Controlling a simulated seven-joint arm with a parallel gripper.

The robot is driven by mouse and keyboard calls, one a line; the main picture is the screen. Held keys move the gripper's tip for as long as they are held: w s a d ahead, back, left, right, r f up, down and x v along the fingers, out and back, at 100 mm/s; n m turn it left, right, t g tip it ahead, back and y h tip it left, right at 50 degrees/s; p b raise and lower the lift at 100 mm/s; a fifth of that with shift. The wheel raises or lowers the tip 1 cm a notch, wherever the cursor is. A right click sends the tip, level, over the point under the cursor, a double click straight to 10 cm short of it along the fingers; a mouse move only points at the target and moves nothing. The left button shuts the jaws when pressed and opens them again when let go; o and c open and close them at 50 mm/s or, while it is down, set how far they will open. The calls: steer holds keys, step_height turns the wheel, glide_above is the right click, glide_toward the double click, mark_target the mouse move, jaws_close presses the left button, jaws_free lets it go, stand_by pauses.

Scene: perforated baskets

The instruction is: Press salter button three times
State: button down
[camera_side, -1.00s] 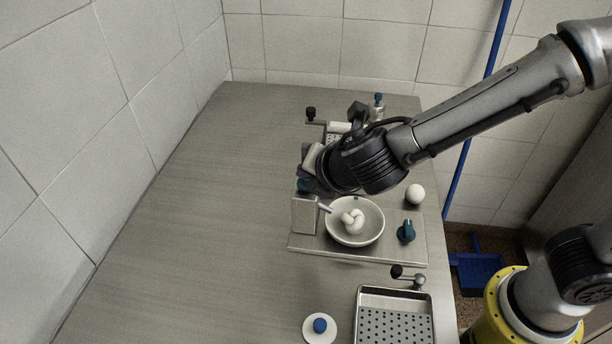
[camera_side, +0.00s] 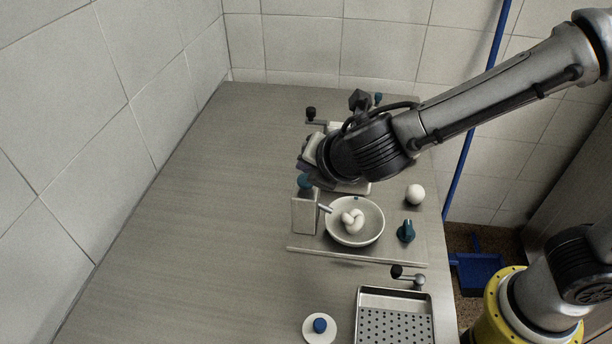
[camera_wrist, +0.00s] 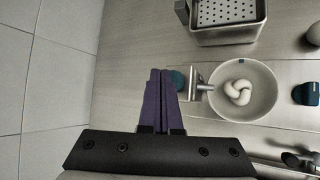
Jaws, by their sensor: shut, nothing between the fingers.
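The salter is a grey box-shaped dispenser (camera_side: 304,216) with a teal button (camera_side: 305,181) on top. Its short spout points over the rim of a pale bowl (camera_side: 364,237) that holds a white knotted dough piece (camera_side: 353,220). In the wrist view the teal button (camera_wrist: 178,79) shows beside the fingertips, left of the dispenser body (camera_wrist: 193,84) and the bowl (camera_wrist: 262,112). My gripper (camera_side: 303,166) is shut and empty, with its tips just above the button. Its purple fingers (camera_wrist: 160,73) lie together in the wrist view. I cannot tell whether they touch the button.
A perforated metal basket (camera_side: 359,298) stands in front, with a black-knobbed lever (camera_side: 397,271) behind it. A teal knob (camera_side: 406,231) and a white ball (camera_side: 414,194) are right of the bowl. A blue-topped white disc (camera_side: 320,326) is in front. The left tabletop is clear.

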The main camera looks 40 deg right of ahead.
steer(key=shift+r, duration=0.1)
steer(key=shift+r, duration=2.45)
stand_by(0.9)
step_height(320, 180, up, 4)
steer(key=shift+f, duration=0.1)
stand_by(0.4)
steer(key=shift+f, duration=4.45)
steer(key=shift+f, duration=0.4)
